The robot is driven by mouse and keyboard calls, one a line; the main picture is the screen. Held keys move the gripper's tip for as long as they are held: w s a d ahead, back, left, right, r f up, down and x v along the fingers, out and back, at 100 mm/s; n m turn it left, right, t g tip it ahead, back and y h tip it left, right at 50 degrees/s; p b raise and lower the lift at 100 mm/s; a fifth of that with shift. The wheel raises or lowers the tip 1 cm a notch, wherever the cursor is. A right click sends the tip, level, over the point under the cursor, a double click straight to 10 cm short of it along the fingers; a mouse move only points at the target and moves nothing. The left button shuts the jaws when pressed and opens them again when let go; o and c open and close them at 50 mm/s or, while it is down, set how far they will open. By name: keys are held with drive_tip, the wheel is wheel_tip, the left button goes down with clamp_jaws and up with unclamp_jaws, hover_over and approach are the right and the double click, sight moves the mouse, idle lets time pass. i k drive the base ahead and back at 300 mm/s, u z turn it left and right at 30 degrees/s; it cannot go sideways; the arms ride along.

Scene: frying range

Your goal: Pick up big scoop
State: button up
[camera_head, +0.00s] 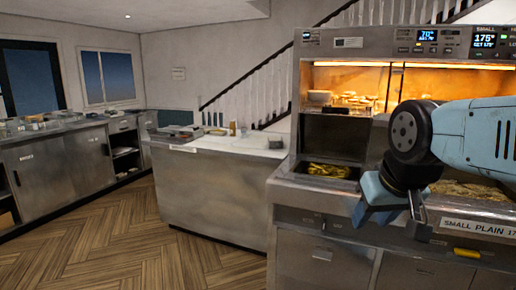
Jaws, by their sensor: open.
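I cannot make out a big scoop for certain in this view. My gripper (390,217) hangs at the right, in front of the front edge of the frying range (325,205). Its fingers are apart and I see nothing held between them. My blue arm comes in from the right edge and hides part of the range top behind it. A chip bin (328,171) with golden chips is set in the range top, left of my gripper. Golden food in another pan (468,189) shows below my arm.
A lit heated cabinet (345,88) with food stands above the range. A steel counter (215,188) with small items on it is left of the range. Cupboards (75,160) line the far left. The wooden floor (110,245) at lower left is clear.

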sight(272, 144)
drive_tip(key=k, duration=0.65)
drive_tip(key=u, duration=0.45)
drive_tip(key=i, duration=1)
drive_tip(key=u, duration=0.7)
drive_tip(key=i, duration=1.3)
drive_tip(key=z, duration=0.3)
drive_tip(key=i, duration=1)
drive_tip(key=z, duration=1.15)
drive_tip(key=i, duration=0.65)
drive_tip(key=z, duration=0.45)
drive_tip(key=k, duration=0.7)
